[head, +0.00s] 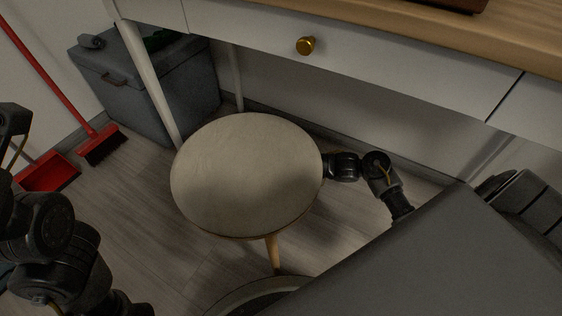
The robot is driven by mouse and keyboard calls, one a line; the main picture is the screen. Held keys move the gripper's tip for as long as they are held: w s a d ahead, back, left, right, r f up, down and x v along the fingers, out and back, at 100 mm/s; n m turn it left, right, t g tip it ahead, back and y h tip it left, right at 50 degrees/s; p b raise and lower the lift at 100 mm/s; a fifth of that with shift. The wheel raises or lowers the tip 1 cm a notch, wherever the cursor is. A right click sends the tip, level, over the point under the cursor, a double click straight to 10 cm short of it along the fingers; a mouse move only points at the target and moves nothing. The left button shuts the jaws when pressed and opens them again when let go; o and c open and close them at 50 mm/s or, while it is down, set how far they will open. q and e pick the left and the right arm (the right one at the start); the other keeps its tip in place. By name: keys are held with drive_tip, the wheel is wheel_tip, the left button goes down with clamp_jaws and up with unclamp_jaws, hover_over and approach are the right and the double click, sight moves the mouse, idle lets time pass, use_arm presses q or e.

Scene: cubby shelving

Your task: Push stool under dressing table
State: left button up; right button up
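A round stool (245,175) with a beige seat and wooden legs stands in the middle of the head view. The far part of its seat is beneath or close to the front edge of the white dressing table (390,68), which has a brass drawer knob and a wooden top. My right arm reaches in from the right, and its end is at the right edge of the seat. The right gripper's fingers are hidden there, and I cannot tell whether it touches the stool. My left arm is at the lower left; its gripper fingers cannot be made out.
A grey storage box (150,85) stands behind the table's left leg (150,80). A red broom (104,145) and a red dustpan (48,173) are at the left wall. Wooden floor (140,215) is clear left of the stool.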

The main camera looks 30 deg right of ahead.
clamp_jaws()
idle(1.4)
